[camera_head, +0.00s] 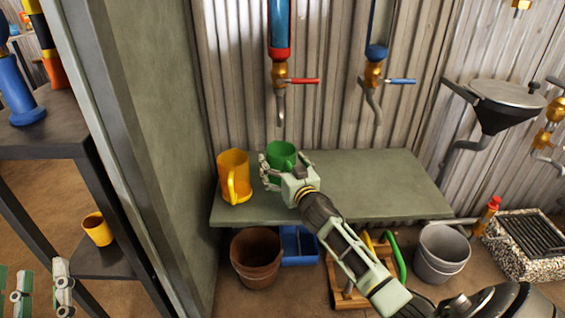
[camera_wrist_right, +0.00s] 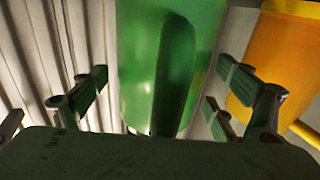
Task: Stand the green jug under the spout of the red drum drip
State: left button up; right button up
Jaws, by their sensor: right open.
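The green jug (camera_head: 281,153) stands upright on the grey-green bench, partly hidden by my right gripper. In the head view it lies just below the tip of the curved spout (camera_head: 281,112) of the red-banded drip with the red lever (camera_head: 305,81). I cannot tell whether it is exactly under it in depth. My right gripper (camera_head: 277,170) is open at the jug, its fingers to either side. In the right wrist view the green jug (camera_wrist_right: 165,65) with its handle fills the middle between the fingers. My left gripper (camera_head: 42,290) shows at the lower left edge, partly cut off.
A yellow jug (camera_head: 233,173) stands close to the left on the bench (camera_head: 370,180). The bench is clear to the right. A second drip with a blue lever (camera_head: 401,81) hangs on the right. Buckets (camera_head: 441,250) stand below. A wall post (camera_head: 165,130) bounds the left.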

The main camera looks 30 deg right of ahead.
jog(key=shift+s+f, duration=0.1)
jog(key=shift+f, duration=0.2)
jog(key=shift+s+a, duration=0.15)
jog(key=shift+s, duration=0.1)
jog(key=s, duration=0.3)
jog(key=s+a, duration=0.1)
jog(key=s, duration=0.3)
jog(key=s+a, duration=0.1)
jog(key=s, duration=0.3)
jog(key=shift+s+r, duration=0.1)
jog(key=shift+r, duration=0.2)
jog(key=shift+a, duration=0.1)
